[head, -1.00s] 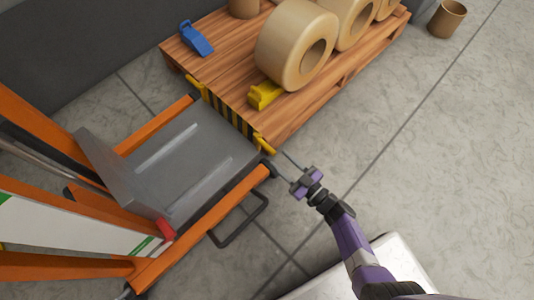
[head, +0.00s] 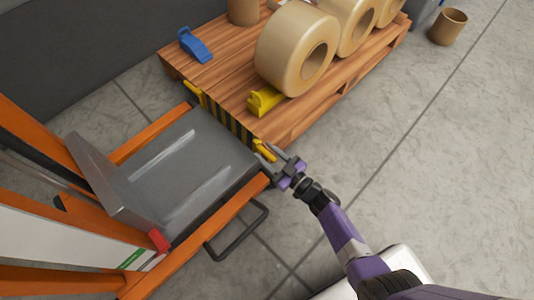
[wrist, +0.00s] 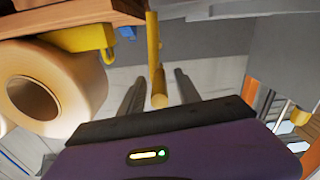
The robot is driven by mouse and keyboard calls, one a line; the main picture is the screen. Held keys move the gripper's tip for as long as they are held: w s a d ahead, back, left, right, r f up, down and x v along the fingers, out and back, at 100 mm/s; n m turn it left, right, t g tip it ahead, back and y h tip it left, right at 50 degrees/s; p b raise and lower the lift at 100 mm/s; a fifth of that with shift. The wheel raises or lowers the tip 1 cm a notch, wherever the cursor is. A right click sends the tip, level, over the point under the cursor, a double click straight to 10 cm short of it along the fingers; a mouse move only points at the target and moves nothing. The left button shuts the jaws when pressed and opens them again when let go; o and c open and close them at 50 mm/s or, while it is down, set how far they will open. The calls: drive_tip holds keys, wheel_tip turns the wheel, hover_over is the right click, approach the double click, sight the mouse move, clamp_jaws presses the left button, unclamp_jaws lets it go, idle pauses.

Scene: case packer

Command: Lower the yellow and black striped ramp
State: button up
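The yellow and black striped ramp (head: 228,119) stands upright between the grey lift platform and the wooden pallet. Yellow handle pieces stick out at its two ends. The near yellow handle (head: 264,151) is at my gripper (head: 275,158). In the wrist view, my gripper (wrist: 158,82) is open, with its two dark fingers apart and the yellow bar (wrist: 159,92) showing between them. I cannot tell whether either finger touches the bar. The striped face is mostly hidden in the wrist view.
The wooden pallet (head: 290,132) carries large tan rolls (head: 297,47), a yellow block (head: 265,100) and a blue object (head: 194,45). The orange-framed lift with its grey platform (head: 190,165) is at left. A brown tube (head: 447,27) stands on the floor. Floor at right is clear.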

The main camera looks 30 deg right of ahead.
clamp_jaws()
idle(1.4)
